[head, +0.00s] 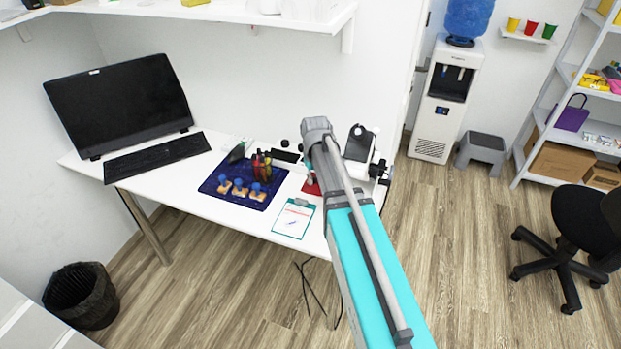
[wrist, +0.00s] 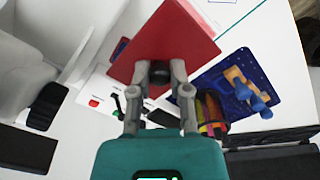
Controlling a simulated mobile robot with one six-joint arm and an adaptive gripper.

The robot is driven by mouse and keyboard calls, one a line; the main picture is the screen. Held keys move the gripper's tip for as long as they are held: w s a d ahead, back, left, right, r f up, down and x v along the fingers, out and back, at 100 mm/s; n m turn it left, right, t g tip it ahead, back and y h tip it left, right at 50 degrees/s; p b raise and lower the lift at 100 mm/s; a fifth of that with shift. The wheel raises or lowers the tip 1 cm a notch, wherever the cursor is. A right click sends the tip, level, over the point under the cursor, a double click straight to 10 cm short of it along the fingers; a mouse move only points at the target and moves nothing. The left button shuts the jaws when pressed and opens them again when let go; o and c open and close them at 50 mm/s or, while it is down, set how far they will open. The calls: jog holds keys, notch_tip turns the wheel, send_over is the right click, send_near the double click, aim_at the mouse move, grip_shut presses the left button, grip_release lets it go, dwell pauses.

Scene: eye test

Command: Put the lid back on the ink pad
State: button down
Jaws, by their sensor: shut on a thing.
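A red square lid (wrist: 180,40) with a dark knob (wrist: 158,88) fills the upper middle of the wrist view. My gripper (wrist: 160,72) is shut on the knob, and the lid looks raised above the white table. A small dark piece with a red edge (wrist: 120,47) shows past the lid's left edge. It may be the ink pad; most of it is hidden under the lid. In the head view, part of the red lid (head: 311,187) shows left of my arm, and my fingertips are mostly hidden.
A dark blue mat (head: 212,187) holds several wooden stamps with blue knobs (head: 257,191). A pen holder (head: 261,166) stands at its edge. A clipboard (head: 293,219) lies at the table's front edge. A microscope-like device (head: 359,143) stands right. A keyboard (head: 158,157) lies left.

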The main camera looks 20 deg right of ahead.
aim_at(315, 178)
jog(key=shift+r, duration=0.15)
notch_tip(315, 178, up, 18)
jog(key=p, duration=1.8)
jog(key=shift+f, duration=0.2)
jog(key=shift+s+a, duration=0.1)
